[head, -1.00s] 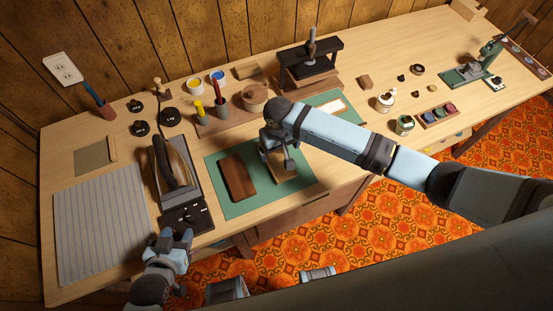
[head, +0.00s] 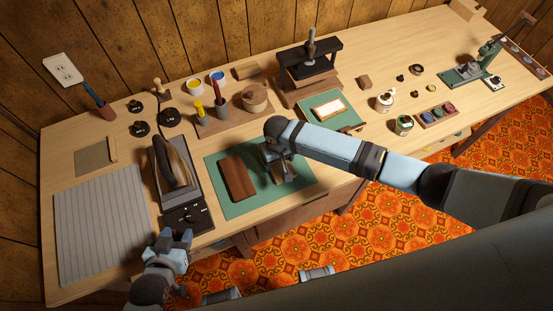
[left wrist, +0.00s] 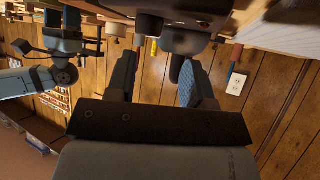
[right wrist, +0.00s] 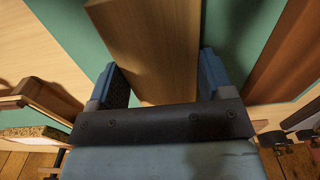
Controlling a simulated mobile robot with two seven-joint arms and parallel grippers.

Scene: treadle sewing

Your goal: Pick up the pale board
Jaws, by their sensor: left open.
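The pale board (right wrist: 150,40) lies over the green mat (head: 230,210) in the right wrist view and runs up between the two fingers of my right gripper (right wrist: 163,78). One finger is at each long edge, close to or touching it; I cannot tell whether they press. In the head view my right gripper (head: 281,172) is low over the mat and hides most of the board. My left gripper (head: 176,241) is open and empty at the front left table edge, and it also shows in the left wrist view (left wrist: 155,78).
A dark brown board (head: 238,178) lies on the mat just left of my right gripper. A black press (head: 310,65) stands behind. Several small jars are at the right.

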